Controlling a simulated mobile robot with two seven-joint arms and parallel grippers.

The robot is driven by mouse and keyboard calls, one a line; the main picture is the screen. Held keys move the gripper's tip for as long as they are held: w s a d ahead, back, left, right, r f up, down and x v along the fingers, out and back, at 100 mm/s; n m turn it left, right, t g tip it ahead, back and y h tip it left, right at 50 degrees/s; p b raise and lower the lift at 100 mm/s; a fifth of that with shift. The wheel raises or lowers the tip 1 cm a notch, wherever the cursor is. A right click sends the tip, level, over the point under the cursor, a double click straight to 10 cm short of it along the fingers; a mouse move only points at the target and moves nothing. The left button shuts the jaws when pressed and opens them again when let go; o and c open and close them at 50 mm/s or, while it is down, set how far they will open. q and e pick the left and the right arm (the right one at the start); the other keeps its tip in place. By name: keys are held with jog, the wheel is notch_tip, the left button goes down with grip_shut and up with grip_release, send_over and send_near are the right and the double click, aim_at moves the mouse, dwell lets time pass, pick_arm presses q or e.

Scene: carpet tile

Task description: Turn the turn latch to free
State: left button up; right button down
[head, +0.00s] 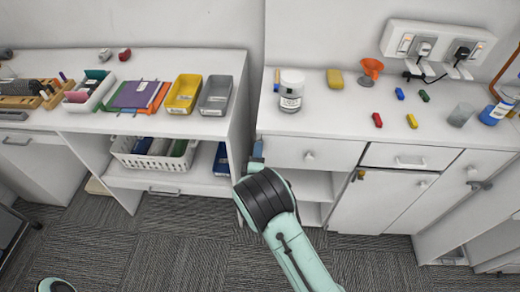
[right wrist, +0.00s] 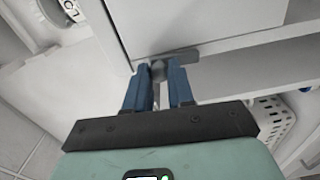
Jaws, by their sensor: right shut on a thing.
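My right gripper (head: 258,150) is at the left front edge of the right-hand cabinet, just under its worktop. In the right wrist view its two blue fingers (right wrist: 160,80) are closed around a small grey knob-like part of a turn latch (right wrist: 180,57). The latch's flat grey bar lies across a white panel edge and reaches to the right in that view. In the head view my arm and gripper hide this latch.
The right cabinet has a drawer (head: 310,153), an open shelf and doors. Another grey latch (head: 480,185) is on the far right. A white jar (head: 291,90) stands on the worktop above my gripper. A white basket (head: 152,155) sits on the left unit's shelf.

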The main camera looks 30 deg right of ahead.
jog(key=shift+w+a+n, duration=0.1)
jog(key=shift+a+n, duration=0.05)
jog(key=shift+n, duration=0.35)
jog(key=c, duration=1)
grip_release()
jog(key=v, duration=1.3)
jog(key=shift+s+b, duration=0.25)
jog(key=shift+b, duration=0.2)
